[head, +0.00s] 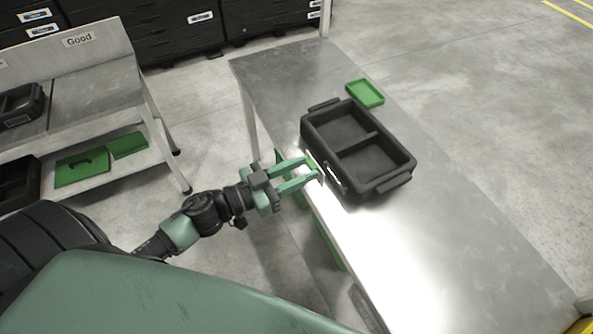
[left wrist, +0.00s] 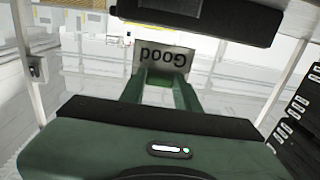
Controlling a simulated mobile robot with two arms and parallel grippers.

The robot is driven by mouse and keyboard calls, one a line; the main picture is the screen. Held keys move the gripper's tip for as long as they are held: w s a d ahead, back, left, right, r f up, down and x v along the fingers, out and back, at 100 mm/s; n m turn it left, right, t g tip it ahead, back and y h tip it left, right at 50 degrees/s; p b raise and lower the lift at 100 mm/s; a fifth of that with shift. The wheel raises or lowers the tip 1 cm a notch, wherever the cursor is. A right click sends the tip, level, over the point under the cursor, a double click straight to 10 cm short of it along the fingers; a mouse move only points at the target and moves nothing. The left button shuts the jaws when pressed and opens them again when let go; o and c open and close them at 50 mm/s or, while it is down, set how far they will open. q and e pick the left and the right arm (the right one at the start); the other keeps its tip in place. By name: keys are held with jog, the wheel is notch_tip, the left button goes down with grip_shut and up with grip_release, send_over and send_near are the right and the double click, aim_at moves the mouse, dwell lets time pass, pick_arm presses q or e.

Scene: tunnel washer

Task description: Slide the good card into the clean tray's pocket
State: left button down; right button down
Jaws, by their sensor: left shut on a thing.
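My left gripper (head: 316,171) is shut on the good card, a pale card that reads "Good" upside down in the left wrist view (left wrist: 163,59). In the head view the card is seen nearly edge-on at the fingertips. The black tray (head: 399,154) with two empty compartments lies on the metal table. A pale pocket (head: 334,179) shows on its near-left wall, just beside the fingertips. In the left wrist view the tray (left wrist: 240,22) spans the top, with the pocket (left wrist: 172,6) on it. The card looks apart from the pocket. My right gripper is not in view.
The metal table (head: 455,245) has free room in front of the tray. A small green tray (head: 365,93) lies behind it. At left, a bench with a "Good" sign (head: 79,39) holds black trays (head: 20,106), with green pieces (head: 82,167) on its lower shelf.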

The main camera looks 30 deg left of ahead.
aim_at(338, 169)
pick_arm(q)
jog(key=shift+w+d+f+b, duration=0.7)
jog(key=shift+w, duration=0.25)
jog(key=shift+w+d+f+b, duration=0.65)
jog(key=shift+w+b, duration=0.05)
jog(key=shift+w, duration=0.25)
jog(key=shift+w+d+f+b, duration=0.7)
jog(key=shift+w, duration=0.25)
jog(key=shift+f, duration=0.4)
jog(key=shift+s+f, duration=0.1)
jog(key=shift+f, duration=0.1)
jog(key=shift+f, duration=0.3)
jog(key=shift+a+f+b, duration=0.1)
jog(key=shift+f+b, duration=0.3)
jog(key=shift+f, duration=0.05)
dwell(0.6)
jog(key=c, duration=0.9)
grip_release()
jog(key=shift+c, duration=0.2)
